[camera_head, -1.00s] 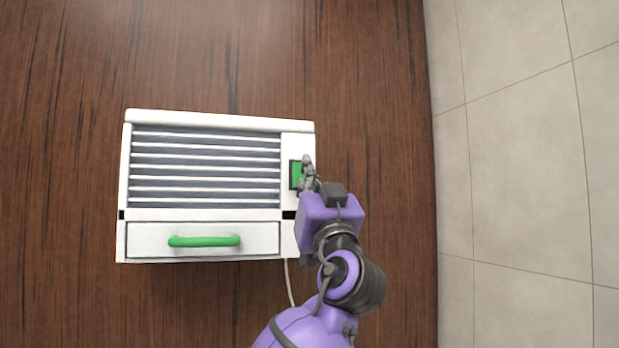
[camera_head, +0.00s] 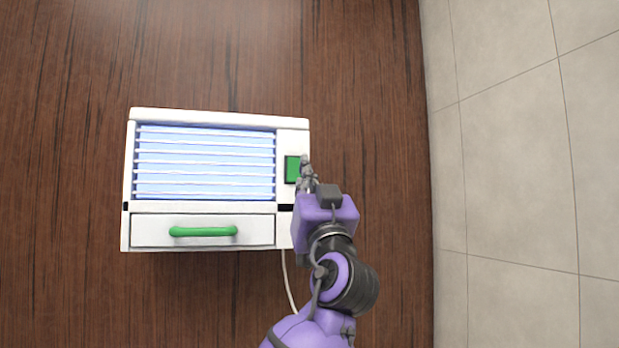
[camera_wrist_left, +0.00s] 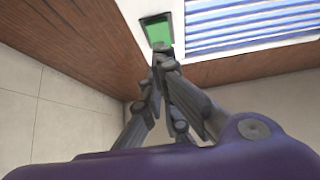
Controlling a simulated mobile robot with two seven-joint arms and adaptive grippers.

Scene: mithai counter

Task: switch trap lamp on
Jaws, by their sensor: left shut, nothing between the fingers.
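The trap lamp (camera_head: 287,122) is a white box on a dark brown wooden wall, and its slatted window (camera_head: 205,162) glows pale blue. The green switch (camera_head: 292,169) in a dark frame sits on its right side. My left gripper (camera_head: 305,162) is shut and empty, with its fingertips at the right edge of the switch. In the left wrist view the closed fingertips (camera_wrist_left: 160,50) are at the lower edge of the green switch (camera_wrist_left: 157,31); whether they touch it I cannot tell. My right gripper does not show.
A white drawer front with a green handle (camera_head: 203,231) is below the slats. A white cord (camera_head: 287,280) hangs from the box. A pale tiled surface (camera_head: 520,150) lies to the right of the wood.

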